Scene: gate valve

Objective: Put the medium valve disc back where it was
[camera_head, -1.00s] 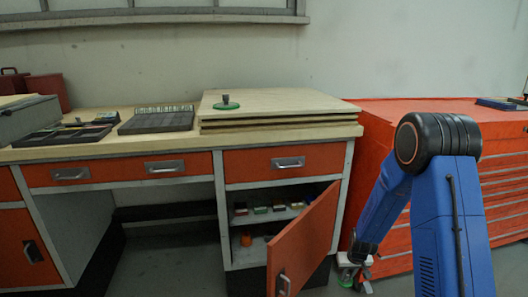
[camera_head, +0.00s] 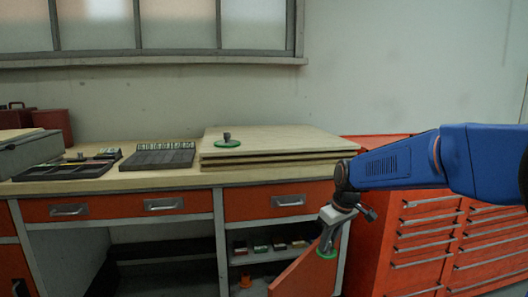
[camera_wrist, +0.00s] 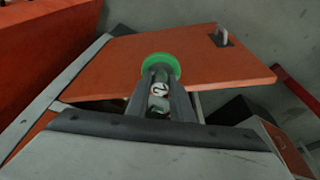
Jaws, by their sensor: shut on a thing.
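My gripper (camera_head: 329,236) points down, shut on a valve disc with a green round base (camera_head: 327,254). In the wrist view the green base (camera_wrist: 160,65) sits beyond the fingertips, and a stem part with a pale round label that looks like a "2" shows between the fingers. The held disc is in front of the open orange cabinet door (camera_head: 304,277); I cannot tell whether it touches it. A second green disc (camera_head: 227,144) with a dark upright stem stands on the stacked wooden boards (camera_head: 290,139) on the workbench.
Inside the open cabinet is a shelf with small boxes (camera_head: 262,248) and an orange item below. A dark slotted tray (camera_head: 158,157) and a parts tray (camera_head: 68,170) lie on the bench at left. A red drawer cabinet (camera_head: 425,240) stands at right. The door's handle (camera_wrist: 222,37) shows in the wrist view.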

